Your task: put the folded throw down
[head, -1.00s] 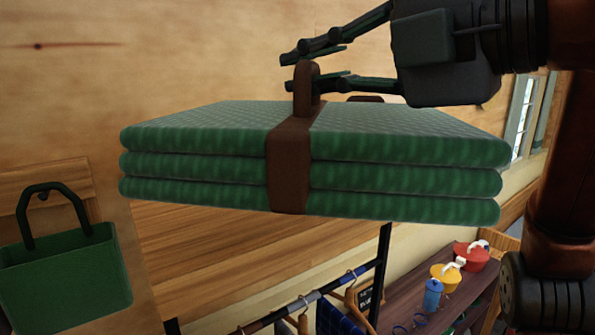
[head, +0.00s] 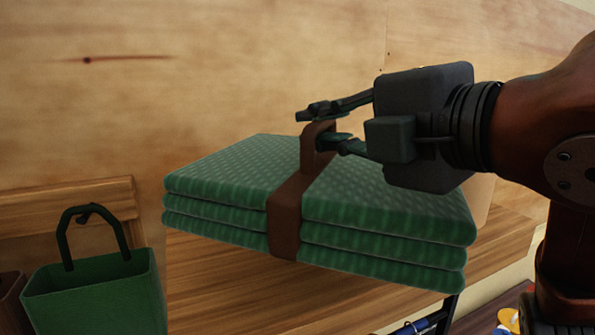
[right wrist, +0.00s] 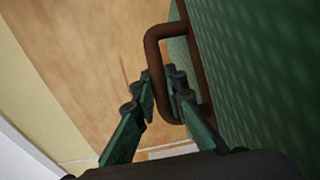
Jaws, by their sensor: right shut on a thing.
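The folded throw (head: 390,205) is a green textured stack of several layers with a brown strap (head: 285,220) around its middle and a brown loop handle (head: 309,152) on top. My right gripper (head: 325,127) comes in from the right and is shut on the handle. The throw hangs from it, turned slightly, in front of a wooden shelf or bench top; I cannot tell whether it touches that surface. In the right wrist view the fingers (right wrist: 160,95) close around the brown handle (right wrist: 155,65), with the green throw (right wrist: 260,70) on the right. My left gripper is not in view.
A plywood wall (head: 200,90) stands behind.

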